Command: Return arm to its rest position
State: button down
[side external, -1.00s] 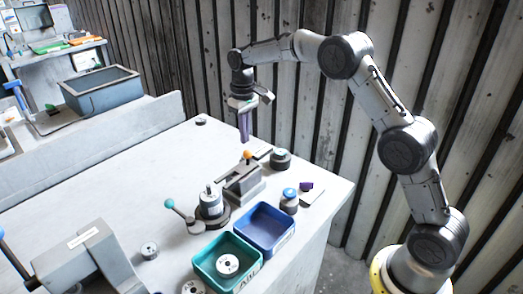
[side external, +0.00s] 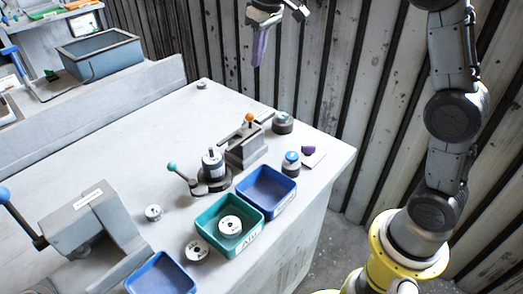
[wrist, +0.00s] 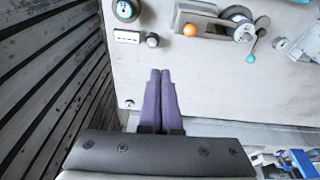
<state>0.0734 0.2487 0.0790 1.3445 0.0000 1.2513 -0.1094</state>
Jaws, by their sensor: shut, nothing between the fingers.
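My gripper (side external: 257,50) is shut and empty, with purple fingers pointing down. It is high above the far part of the table in the side external view, near the top edge of the picture. In the wrist view its two fingers (wrist: 160,74) lie against each other with nothing between them. The upper part of my arm is cut off by the top of the side external view. The white table (side external: 130,135) lies below and apart from the fingers.
A teal bin (side external: 208,232) holding a round metal part (side external: 230,226) and a blue bin (side external: 266,207) stand near the table's right edge. A fixture with an orange knob (side external: 249,117) stands behind them. A grey press (side external: 85,232) is at lower left. A corrugated wall (side external: 340,75) rises behind.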

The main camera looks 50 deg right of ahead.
jog(key=s+a+r+t, duration=0.1)
jog(key=s+r, duration=0.2)
jog(key=s, duration=0.5)
jog(key=s+a+r+t, duration=0.1)
jog(key=s+a+r, duration=0.15)
jog(key=s, duration=0.65)
jog(key=s+f+t, duration=0.1)
jog(key=s+f, duration=1)
jog(key=s, duration=0.2)
jog(key=shift+s, duration=0.3)
